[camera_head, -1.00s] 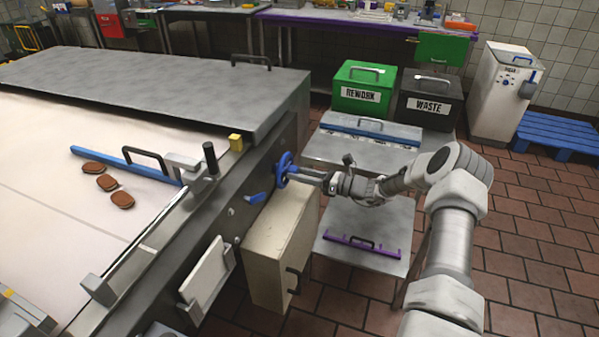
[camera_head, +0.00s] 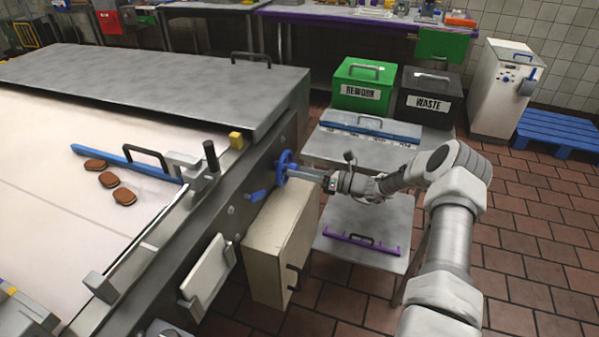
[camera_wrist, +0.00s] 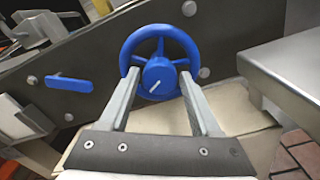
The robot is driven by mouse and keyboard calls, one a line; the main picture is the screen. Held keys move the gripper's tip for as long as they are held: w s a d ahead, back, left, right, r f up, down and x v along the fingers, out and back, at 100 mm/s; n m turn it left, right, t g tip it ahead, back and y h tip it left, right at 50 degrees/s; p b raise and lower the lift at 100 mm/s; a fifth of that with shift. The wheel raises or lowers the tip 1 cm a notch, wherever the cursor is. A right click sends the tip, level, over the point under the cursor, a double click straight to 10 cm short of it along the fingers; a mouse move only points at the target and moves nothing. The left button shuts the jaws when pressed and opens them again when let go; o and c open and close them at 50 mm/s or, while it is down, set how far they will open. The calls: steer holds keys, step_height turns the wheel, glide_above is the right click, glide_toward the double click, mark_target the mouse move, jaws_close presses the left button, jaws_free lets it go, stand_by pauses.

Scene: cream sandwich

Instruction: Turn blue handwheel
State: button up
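The blue handwheel (camera_head: 284,167) is on the dark side panel of the conveyor machine. In the wrist view the handwheel (camera_wrist: 160,55) shows a blue rim, spokes and a round hub with a white line pointing to the lower left. My gripper (camera_head: 302,174) is at the wheel from the right. In the wrist view my gripper (camera_wrist: 160,85) has its two fingers well apart, one on each side of the hub, with the tips at the lower part of the rim. Whether the fingertips touch the rim cannot be told.
A blue lever (camera_wrist: 69,83) is left of the wheel. A cream box (camera_head: 278,240) is below the wheel. A steel table (camera_head: 345,155) stands to the right, with a green REWORK bin (camera_head: 362,88) and a dark WASTE bin (camera_head: 429,97) behind it.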

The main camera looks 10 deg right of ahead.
steer(key=shift+o, duration=1.1)
steer(key=shift+d, duration=0.1)
steer(key=p+v, duration=0.1)
steer(key=v, duration=1.6)
steer(key=shift+s+d+f, duration=0.15)
steer(key=shift+s, duration=0.1)
